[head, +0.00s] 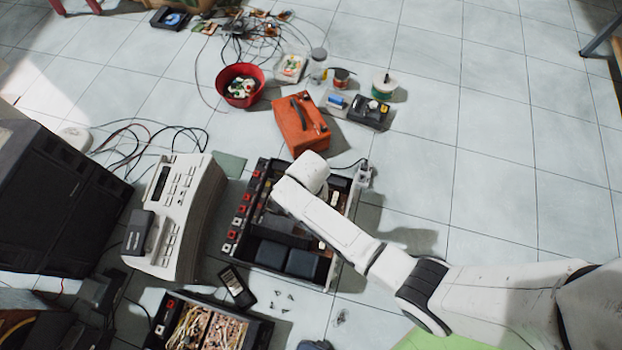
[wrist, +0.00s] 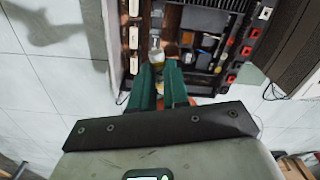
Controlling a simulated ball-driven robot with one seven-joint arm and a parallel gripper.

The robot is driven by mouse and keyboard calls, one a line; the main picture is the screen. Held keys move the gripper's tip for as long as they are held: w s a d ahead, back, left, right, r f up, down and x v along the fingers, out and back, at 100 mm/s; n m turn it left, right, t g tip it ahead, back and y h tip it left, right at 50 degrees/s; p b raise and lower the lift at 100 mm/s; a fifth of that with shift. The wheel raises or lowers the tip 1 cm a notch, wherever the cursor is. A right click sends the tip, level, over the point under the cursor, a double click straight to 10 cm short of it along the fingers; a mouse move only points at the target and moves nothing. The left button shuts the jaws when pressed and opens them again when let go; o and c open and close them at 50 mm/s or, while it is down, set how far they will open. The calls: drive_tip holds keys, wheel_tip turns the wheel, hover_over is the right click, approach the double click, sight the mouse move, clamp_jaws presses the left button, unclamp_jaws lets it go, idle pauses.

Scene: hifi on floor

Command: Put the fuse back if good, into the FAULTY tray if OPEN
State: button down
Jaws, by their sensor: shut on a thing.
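My gripper (wrist: 161,68) shows in the wrist view with its two green fingers close together. They are shut on a small fuse (wrist: 156,52) with a pale, shiny body, which sticks out past the fingertips. The fuse is over the inside of an open dark equipment chassis (head: 258,212), near a row of cream fuse holders (wrist: 133,38) along one edge. I cannot tell whether the fuse touches anything below. In the head view my arm hides the gripper and the fuse. No tray with a readable FAULTY label shows.
An orange case (head: 300,128) stands just behind the chassis, with a red bowl (head: 240,85) beyond. A beige keyed instrument (head: 172,215) is at left. A handheld meter (head: 237,286) and a second open unit (head: 205,328) lie in front. The floor at right is clear.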

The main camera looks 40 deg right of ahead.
wheel_tip(320, 180, down, 15)
drive_tip(key=m+b, duration=0.3)
drive_tip(key=b, duration=0.9)
drive_tip(key=shift+s+r, duration=0.15)
drive_tip(key=shift+s, duration=0.15)
wheel_tip(320, 180, down, 6)
drive_tip(key=b, duration=0.6)
drive_tip(key=shift+d+r, duration=0.15)
drive_tip(key=shift+r, duration=0.05)
drive_tip(key=shift+s+p, duration=0.1)
drive_tip(key=shift+p, duration=0.45)
drive_tip(key=shift+f, duration=0.4)
idle(0.7)
drive_tip(key=c, duration=1)
unclamp_jaws()
drive_tip(key=shift+c, duration=0.2)
wheel_tip(320, 180, up, 11)
drive_tip(key=p, duration=0.5)
drive_tip(key=shift+f+p, duration=0.15)
drive_tip(key=shift+p, duration=0.2)
